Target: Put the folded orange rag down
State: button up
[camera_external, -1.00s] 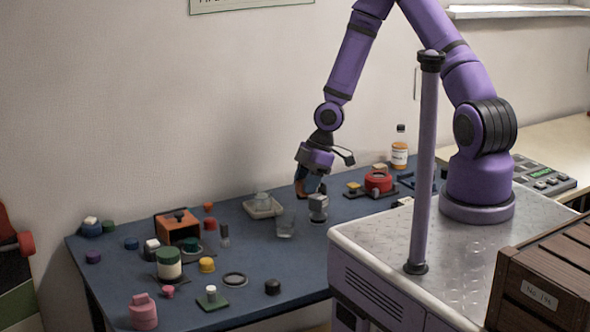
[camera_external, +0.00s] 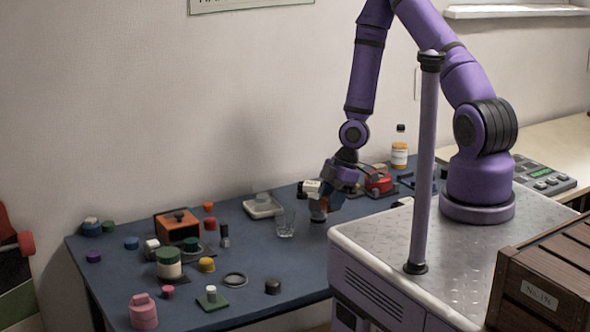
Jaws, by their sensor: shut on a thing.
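My gripper (camera_external: 330,203) is low over the blue table, near its right part and close to my base's metal top. It is shut on the folded orange rag (camera_external: 336,201), of which only a small orange-brown patch shows below the wrist. The jaws hide most of the rag. I cannot tell whether the rag touches the table or an object under it. A small grey object (camera_external: 318,215) shows at the left of the jaws, partly hidden.
A clear glass (camera_external: 286,223) and a pale dish (camera_external: 263,208) stand left of my gripper. A red object (camera_external: 378,183) and an amber bottle (camera_external: 399,148) are to the right. Several small items crowd the table's left. Bare blue table (camera_external: 315,262) lies in front.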

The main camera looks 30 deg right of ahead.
jog(key=shift+f, duration=4.7)
jog(key=shift+f, duration=0.1)
jog(key=o, duration=0.9)
